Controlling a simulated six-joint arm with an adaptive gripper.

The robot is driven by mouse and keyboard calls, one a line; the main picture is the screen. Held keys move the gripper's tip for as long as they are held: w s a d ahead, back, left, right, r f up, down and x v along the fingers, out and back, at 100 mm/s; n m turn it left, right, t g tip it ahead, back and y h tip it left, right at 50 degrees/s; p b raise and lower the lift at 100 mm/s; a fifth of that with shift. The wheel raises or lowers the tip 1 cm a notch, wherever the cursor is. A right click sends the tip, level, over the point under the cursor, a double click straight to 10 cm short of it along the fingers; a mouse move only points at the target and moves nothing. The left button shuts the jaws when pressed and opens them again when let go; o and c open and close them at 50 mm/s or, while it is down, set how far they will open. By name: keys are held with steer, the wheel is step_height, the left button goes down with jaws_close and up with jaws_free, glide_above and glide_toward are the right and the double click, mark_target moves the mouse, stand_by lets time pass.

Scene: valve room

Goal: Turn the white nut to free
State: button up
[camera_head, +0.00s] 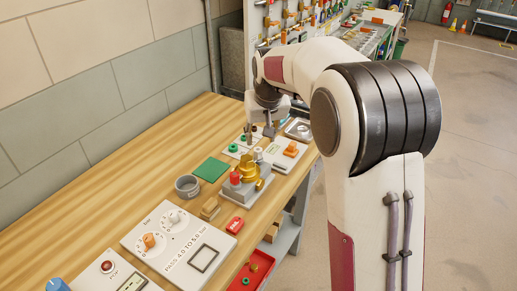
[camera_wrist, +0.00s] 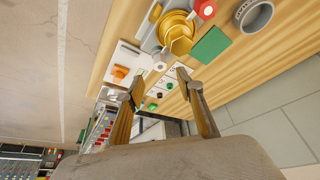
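A small white round part (camera_head: 258,153), which looks like the white nut, stands between the brass valve and a white plate with an orange handle. It also shows in the wrist view (camera_wrist: 160,65), just beyond my fingertips. Its marking is too small to read. My gripper (camera_head: 262,133) points down over the far part of the bench. In the wrist view my gripper (camera_wrist: 160,82) has its two fingers apart with nothing held between them. The white part lies ahead of the gap, apart from both fingers.
The brass valve (camera_head: 249,170) with a red cap (camera_head: 236,179) stands nearby. The orange handle (camera_head: 291,149) is to the right. A white card (camera_wrist: 165,88) with green and black knobs lies below the fingers. A green pad (camera_head: 211,169) and grey ring (camera_head: 187,185) lie left.

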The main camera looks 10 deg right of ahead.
mark_target(258, 150)
steer(key=shift+f, duration=0.1)
steer(key=shift+x, duration=3.8)
jaws_close()
